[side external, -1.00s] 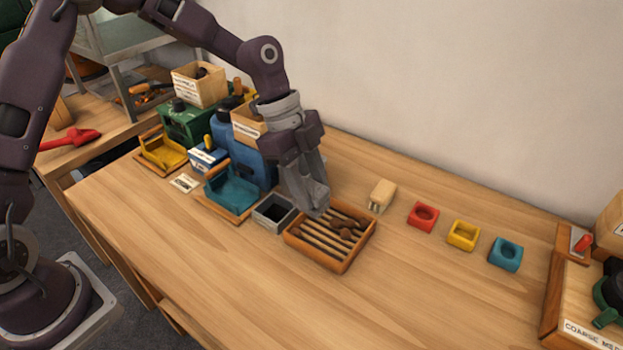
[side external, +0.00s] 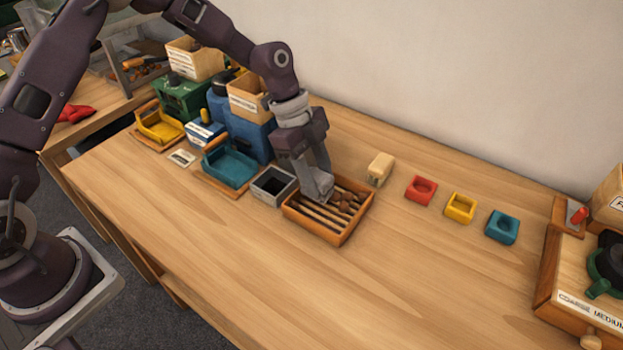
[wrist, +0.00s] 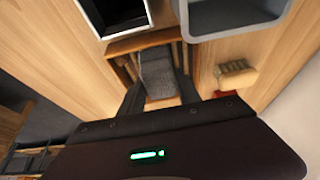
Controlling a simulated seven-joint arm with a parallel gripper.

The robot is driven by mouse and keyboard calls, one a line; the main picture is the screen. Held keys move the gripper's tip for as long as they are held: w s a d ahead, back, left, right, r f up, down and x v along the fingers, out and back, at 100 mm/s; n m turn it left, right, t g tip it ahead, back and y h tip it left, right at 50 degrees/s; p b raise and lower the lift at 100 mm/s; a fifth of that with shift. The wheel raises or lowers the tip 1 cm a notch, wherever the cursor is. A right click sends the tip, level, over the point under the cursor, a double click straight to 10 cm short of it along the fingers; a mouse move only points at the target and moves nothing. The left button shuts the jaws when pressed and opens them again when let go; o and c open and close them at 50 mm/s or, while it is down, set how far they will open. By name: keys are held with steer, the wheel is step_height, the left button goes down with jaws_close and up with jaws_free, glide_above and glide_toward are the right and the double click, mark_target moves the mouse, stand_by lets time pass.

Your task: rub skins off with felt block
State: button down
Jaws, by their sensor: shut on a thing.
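My gripper (side external: 318,190) is shut on a grey felt block (wrist: 157,72), which shows between the fingers in the wrist view. The block is over the back left part of a shallow wooden tray (side external: 312,229) with slats across its floor. In the side view I cannot tell whether the block touches the slats. Brown chestnuts (side external: 346,203) lie in the tray just right of the gripper. The gripper and block hide part of the tray. The tray's rim also shows in the wrist view (wrist: 142,39).
A grey bin (side external: 274,188) stands close left of the tray, with a teal tray (side external: 230,166) beyond it. A cream brush (side external: 380,168) lies behind right. Red (side external: 420,190), yellow (side external: 460,208) and teal (side external: 502,227) cups stand right. The front tabletop is clear.

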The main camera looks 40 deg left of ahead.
steer(key=shift+w+f, duration=0.15)
steer(key=shift+w, duration=1.1)
steer(key=shift+d, duration=1.55)
steer(key=shift+s, duration=2.65)
steer(key=shift+d, duration=1.1)
steer(key=shift+w+d, duration=0.4)
steer(key=shift+w, duration=2.3)
steer(key=shift+a, duration=1.6)
steer(key=shift+s, duration=2.35)
steer(key=shift+s+a, duration=0.3)
steer(key=shift+a, duration=1.25)
step_height(320, 180, up, 8)
steer(key=shift+d, duration=0.1)
